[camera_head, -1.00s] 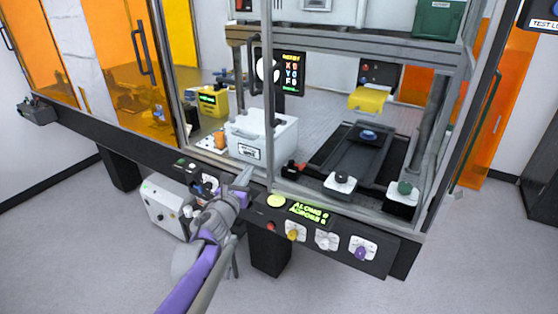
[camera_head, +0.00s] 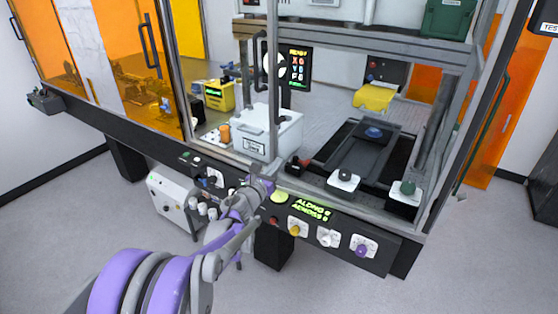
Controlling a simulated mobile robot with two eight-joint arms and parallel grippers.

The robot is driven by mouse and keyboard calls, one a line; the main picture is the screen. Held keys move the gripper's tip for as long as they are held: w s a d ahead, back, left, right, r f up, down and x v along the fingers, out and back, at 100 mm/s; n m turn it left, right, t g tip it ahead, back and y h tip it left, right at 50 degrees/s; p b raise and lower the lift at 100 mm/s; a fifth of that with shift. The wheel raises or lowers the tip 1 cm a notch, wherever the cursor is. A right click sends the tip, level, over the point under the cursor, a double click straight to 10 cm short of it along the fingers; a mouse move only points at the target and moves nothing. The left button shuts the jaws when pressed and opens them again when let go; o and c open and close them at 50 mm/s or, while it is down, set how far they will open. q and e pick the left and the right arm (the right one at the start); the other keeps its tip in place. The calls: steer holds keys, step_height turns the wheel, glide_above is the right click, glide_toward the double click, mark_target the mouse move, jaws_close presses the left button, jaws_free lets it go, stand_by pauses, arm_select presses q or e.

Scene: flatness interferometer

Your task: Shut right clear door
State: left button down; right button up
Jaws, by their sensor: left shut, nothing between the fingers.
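A clear door panel with a grey frame bar (camera_head: 272,95) and a dark upright handle (camera_head: 256,65) stands at the middle of the enclosure front. The front opening to the right of that bar looks uncovered. At the far right another long dark handle (camera_head: 493,115) shows by the enclosure's side; I cannot tell whether its panel is open. My left gripper (camera_head: 264,182) is shut and empty, in front of the lower end of the middle bar, over the front ledge. I cannot tell whether it touches the bar. My right gripper is not in view.
A control panel (camera_head: 345,243) with knobs and a lit display runs along the front ledge. Inside stand a white box (camera_head: 280,130), a dark stage (camera_head: 350,160) and a yellow block (camera_head: 374,98). Orange doors (camera_head: 85,50) close the left side. A white unit (camera_head: 172,200) stands below.

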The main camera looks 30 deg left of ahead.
mark_target(283, 155)
arm_select(q)
steer(key=shift+w, duration=0.8)
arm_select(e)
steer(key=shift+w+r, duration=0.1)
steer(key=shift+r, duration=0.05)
arm_select(q)
steer(key=shift+m+h, duration=0.6)
steer(key=shift+h, duration=0.3)
steer(key=w, duration=0.4)
steer(key=shift+w+a+f, duration=0.1)
steer(key=shift+w+a, duration=0.05)
steer(key=shift+w, duration=0.25)
steer(key=shift+w+b, duration=0.3)
steer(key=shift+w, duration=0.05)
steer(key=shift+r+h, duration=0.3)
steer(key=shift+r, duration=0.1)
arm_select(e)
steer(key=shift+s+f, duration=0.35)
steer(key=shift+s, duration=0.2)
arm_select(q)
steer(key=shift+s, duration=0.1)
